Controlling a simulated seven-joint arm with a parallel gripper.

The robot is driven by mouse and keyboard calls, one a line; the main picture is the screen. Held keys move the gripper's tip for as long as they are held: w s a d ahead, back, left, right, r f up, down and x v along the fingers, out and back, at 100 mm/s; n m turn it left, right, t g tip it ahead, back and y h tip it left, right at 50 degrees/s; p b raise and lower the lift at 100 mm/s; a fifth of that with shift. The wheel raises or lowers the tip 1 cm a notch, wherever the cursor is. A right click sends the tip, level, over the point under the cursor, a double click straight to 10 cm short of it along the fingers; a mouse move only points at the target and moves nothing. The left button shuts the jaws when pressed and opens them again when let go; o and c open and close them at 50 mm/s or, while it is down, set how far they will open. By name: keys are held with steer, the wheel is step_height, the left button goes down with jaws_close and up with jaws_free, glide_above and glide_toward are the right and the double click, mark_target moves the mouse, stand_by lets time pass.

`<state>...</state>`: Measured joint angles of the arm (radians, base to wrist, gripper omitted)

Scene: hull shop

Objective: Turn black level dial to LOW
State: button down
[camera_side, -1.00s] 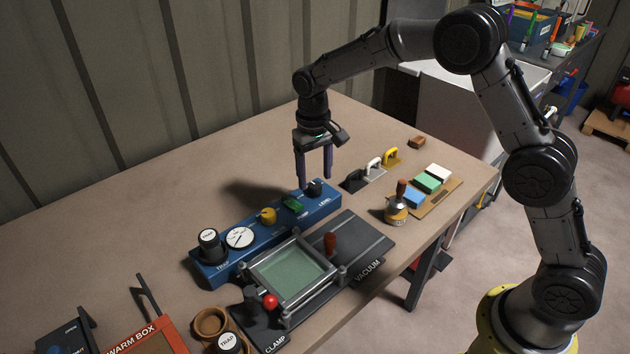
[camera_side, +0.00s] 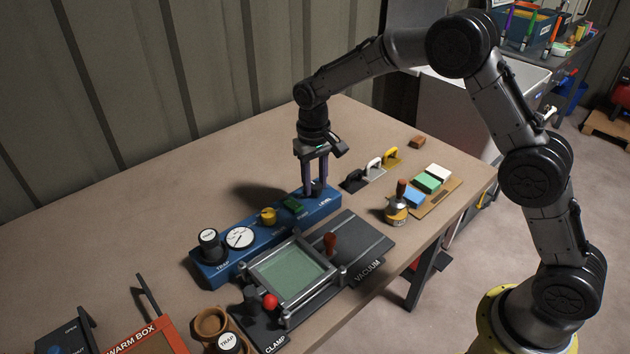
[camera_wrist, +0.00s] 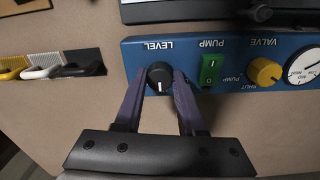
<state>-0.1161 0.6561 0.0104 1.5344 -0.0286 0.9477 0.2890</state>
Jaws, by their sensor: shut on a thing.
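The black level dial (camera_wrist: 160,76) sits on the blue panel (camera_wrist: 225,44) beside the word LEVEL, which reads upside down in the wrist view. A white pointer line shows on the dial's face, towards my gripper's side. My gripper (camera_wrist: 161,84) has its two purple fingers on either side of the dial, shut on it. In the side view, my gripper (camera_side: 315,191) reaches straight down to the right end of the blue panel (camera_side: 215,276), and its fingers mostly hide the dial (camera_side: 316,187). I cannot read any LOW mark.
Beside the dial are a green pump switch (camera_wrist: 211,69), a yellow valve knob (camera_wrist: 265,72) and a white gauge (camera_wrist: 306,67). The vacuum and clamp fixture (camera_side: 290,272) stands in front of the panel. Handled tools (camera_side: 374,165) lie to the right. The table behind is clear.

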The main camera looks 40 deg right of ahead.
mark_target(315, 186)
steer(key=shift+n, duration=0.4)
steer(key=n, duration=0.4)
steer(key=shift+n, duration=0.4)
steer(key=n, duration=0.6)
steer(key=shift+r, duration=0.1)
steer(key=shift+n, duration=0.3)
steer(key=c, duration=0.5)
jaws_free()
step_height(315, 186, up, 14)
steer(key=shift+s, duration=0.15)
steer(key=shift+a, duration=0.1)
